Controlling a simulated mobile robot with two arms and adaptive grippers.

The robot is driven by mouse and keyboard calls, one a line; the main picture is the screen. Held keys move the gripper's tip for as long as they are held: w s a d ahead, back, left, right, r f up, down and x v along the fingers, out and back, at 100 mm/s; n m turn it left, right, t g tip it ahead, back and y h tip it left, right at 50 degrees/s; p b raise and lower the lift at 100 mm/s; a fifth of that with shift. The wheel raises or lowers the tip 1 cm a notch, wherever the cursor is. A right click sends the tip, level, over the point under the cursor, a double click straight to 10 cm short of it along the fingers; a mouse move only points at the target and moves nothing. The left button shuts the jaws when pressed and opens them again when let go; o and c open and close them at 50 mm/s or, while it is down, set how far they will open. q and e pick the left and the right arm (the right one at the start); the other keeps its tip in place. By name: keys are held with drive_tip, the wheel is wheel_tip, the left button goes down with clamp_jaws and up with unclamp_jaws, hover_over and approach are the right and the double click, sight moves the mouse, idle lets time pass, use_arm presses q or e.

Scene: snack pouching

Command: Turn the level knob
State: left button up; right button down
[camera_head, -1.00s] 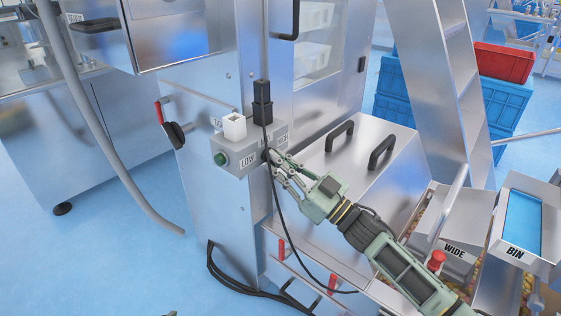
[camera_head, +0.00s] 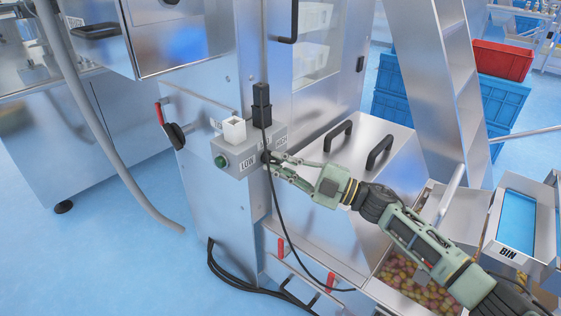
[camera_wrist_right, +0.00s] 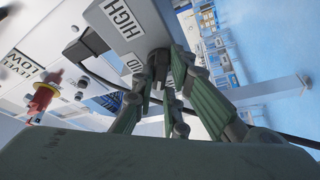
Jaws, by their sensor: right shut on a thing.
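The level knob (camera_wrist_right: 158,58) is a small dark knob on the front of a grey control box (camera_head: 232,165), between the LOW and HIGH labels. In the head view it is mostly hidden by the fingers and a black cable. My right gripper (camera_head: 271,160) reaches in from the right, with its fingers closed around the knob. In the right wrist view the green-padded fingers (camera_wrist_right: 160,80) are shut on the dark knob, near the HIGH label (camera_wrist_right: 122,18). My left gripper is not in view.
A green button (camera_head: 220,161) is left of LOW. A black cable (camera_head: 276,205) hangs beside my fingers. A red-handled lever (camera_head: 160,113) sits to the left. A metal lid with black handles (camera_head: 380,151) lies behind my arm. A BIN-labelled box (camera_head: 508,250) stands at right.

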drive_tip(key=shift+n, duration=0.5)
drive_tip(key=c, duration=1.8)
unclamp_jaws()
drive_tip(key=shift+o, duration=0.2)
drive_tip(key=shift+d, duration=0.15)
drive_tip(key=v, duration=1.1)
drive_tip(key=shift+d, duration=0.4)
drive_tip(key=shift+s, duration=0.15)
